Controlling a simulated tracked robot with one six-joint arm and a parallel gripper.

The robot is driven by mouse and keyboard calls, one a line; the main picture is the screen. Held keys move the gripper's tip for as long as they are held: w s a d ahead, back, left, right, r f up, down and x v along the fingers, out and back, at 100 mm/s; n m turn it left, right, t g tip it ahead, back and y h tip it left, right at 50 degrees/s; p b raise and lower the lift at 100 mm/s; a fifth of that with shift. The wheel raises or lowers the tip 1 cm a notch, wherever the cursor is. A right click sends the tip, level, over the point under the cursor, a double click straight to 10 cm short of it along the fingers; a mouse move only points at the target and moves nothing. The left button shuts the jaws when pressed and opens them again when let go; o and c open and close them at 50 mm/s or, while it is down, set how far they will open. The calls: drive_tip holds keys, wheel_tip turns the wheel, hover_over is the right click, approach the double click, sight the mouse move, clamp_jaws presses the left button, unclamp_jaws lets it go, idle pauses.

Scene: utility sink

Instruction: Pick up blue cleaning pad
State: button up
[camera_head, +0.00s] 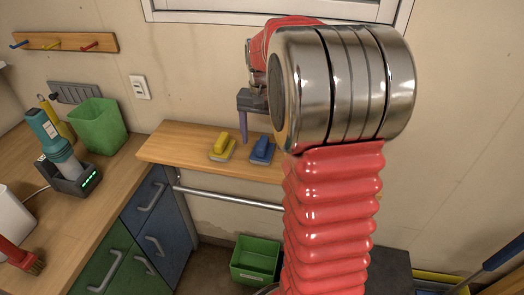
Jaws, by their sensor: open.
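The blue cleaning pad (262,151) lies on the wooden shelf against the wall, just left of my red and silver arm. It has a raised blue handle on top and a paler underside. My gripper (245,129) points down above the shelf, above and slightly left of the blue pad in the picture. It is open and holds nothing that I can see. One purple finger shows; the other is hidden behind my arm or the gripper body. I cannot tell the exact height of the fingertips over the pad.
A yellow pad (222,149) lies just left of the blue one. A metal rail (225,199) runs below the shelf. The left counter holds a green bin (98,125) and a teal device in a charger (56,145). A green crate (255,260) stands on the floor below.

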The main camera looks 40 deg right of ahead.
sight(262, 141)
wheel_tip(262, 141, down, 3)
drive_tip(key=shift+f, duration=0.15)
idle(0.5)
drive_tip(key=c, duration=1.1)
drive_tip(key=shift+c, duration=0.2)
wheel_tip(262, 141, up, 10)
drive_tip(key=shift+r, duration=0.1)
idle(0.3)
